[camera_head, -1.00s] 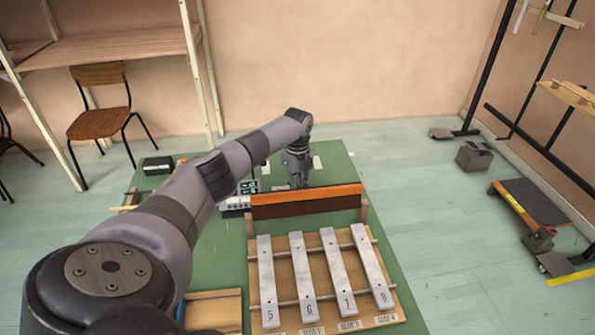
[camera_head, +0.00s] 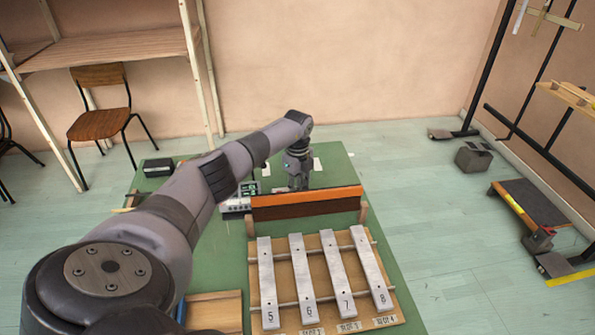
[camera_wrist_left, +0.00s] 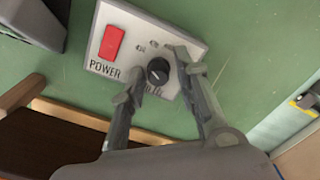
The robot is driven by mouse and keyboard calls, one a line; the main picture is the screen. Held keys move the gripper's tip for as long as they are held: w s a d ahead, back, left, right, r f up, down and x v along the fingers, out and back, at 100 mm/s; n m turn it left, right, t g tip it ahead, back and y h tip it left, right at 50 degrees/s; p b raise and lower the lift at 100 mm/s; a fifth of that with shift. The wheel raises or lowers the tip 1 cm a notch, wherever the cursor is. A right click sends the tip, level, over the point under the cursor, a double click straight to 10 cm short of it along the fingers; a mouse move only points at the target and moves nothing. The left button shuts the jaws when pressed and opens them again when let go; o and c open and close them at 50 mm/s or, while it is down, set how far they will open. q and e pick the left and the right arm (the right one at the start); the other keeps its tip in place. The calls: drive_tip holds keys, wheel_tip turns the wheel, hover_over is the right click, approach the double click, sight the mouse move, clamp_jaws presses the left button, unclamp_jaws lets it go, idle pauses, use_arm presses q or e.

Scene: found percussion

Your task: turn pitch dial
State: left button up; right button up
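A black round dial (camera_wrist_left: 158,71) sits on a light grey box (camera_wrist_left: 118,22) in the left wrist view. A red switch (camera_wrist_left: 111,43) marked POWER is on the same box. The lettering below the dial is partly hidden by a finger. My left gripper (camera_wrist_left: 160,66) is open, with one finger on each side of the dial. I cannot tell whether the fingers touch it. In the head view my left gripper (camera_head: 296,184) is behind the orange board, and the dial cannot be made out there. My right gripper is not in view.
An orange-brown wooden board (camera_head: 305,203) stands close in front of the left gripper. Several numbered metal bars lie on a wooden frame (camera_head: 325,318) nearer me. A device with a green display (camera_head: 248,187) is left of the gripper. Green table surface (camera_head: 335,165) is free behind it.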

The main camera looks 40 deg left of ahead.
use_arm(q)
drive_tip(key=shift+o, duration=1.1)
wheel_tip(320, 180, up, 12)
drive_tip(key=shift+s+f, duration=0.1)
drive_tip(key=shift+f, duration=0.05)
